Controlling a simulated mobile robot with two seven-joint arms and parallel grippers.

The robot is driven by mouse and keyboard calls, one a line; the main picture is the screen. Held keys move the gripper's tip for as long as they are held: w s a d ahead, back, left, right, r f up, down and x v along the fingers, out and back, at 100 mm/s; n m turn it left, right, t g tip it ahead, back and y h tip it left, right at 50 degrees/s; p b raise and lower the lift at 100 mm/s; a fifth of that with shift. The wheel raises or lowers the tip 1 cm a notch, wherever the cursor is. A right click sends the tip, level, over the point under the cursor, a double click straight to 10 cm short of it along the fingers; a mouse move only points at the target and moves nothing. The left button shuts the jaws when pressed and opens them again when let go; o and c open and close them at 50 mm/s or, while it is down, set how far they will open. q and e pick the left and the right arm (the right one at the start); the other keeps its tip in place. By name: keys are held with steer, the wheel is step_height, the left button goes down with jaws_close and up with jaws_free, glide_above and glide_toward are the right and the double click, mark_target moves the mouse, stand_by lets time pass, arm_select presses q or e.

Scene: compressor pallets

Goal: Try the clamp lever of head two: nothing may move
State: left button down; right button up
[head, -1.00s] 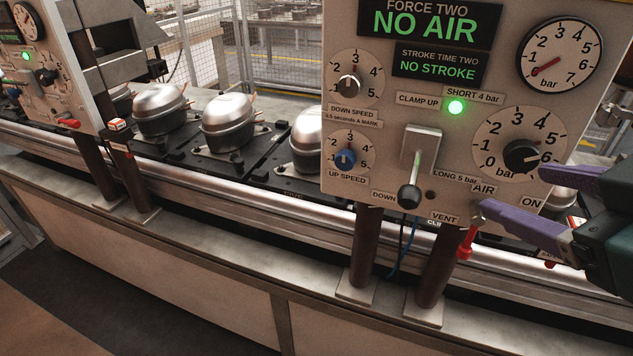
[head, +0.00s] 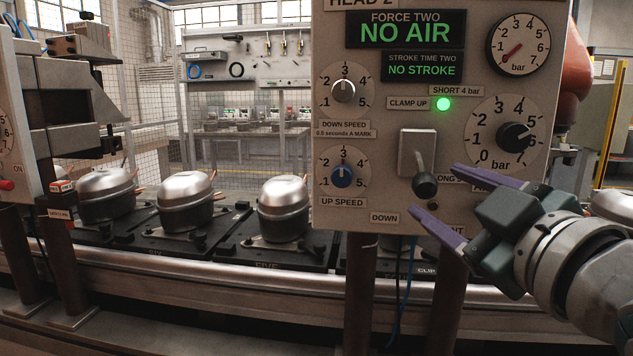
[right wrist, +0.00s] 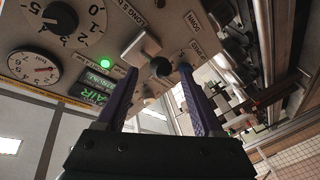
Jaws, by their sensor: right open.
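The HEAD 2 panel (head: 390,215) stands in front of me. Its clamp lever (head: 425,184) has a black ball knob and projects from a pale plate between the CLAMP UP and DOWN labels. The green CLAMP UP lamp (head: 443,104) is lit. My right gripper (head: 433,189) is open, its two purple fingertips above and below the knob in the head view. In the right wrist view the knob (right wrist: 160,67) shows between the fingertips (right wrist: 158,70); contact cannot be told. The displays read NO AIR (head: 405,32) and NO STROKE (head: 422,69). My left gripper is out of view.
The pressure gauge (head: 518,45) has its red needle at the low end. A black regulator knob (head: 515,137) sits close above my right fingers. Several silver compressors, one at the middle (head: 283,208), stand on black pallets along the conveyor. Another head's panel is at left.

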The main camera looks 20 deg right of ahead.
mark_target(431, 192)
steer(key=shift+w+d, duration=0.2)
steer(key=shift+w, duration=1)
steer(key=shift+w+d, duration=0.2)
steer(key=shift+w, duration=0.95)
steer(key=shift+f, duration=0.1)
steer(key=c, duration=1.1)
steer(key=shift+f, duration=0.1)
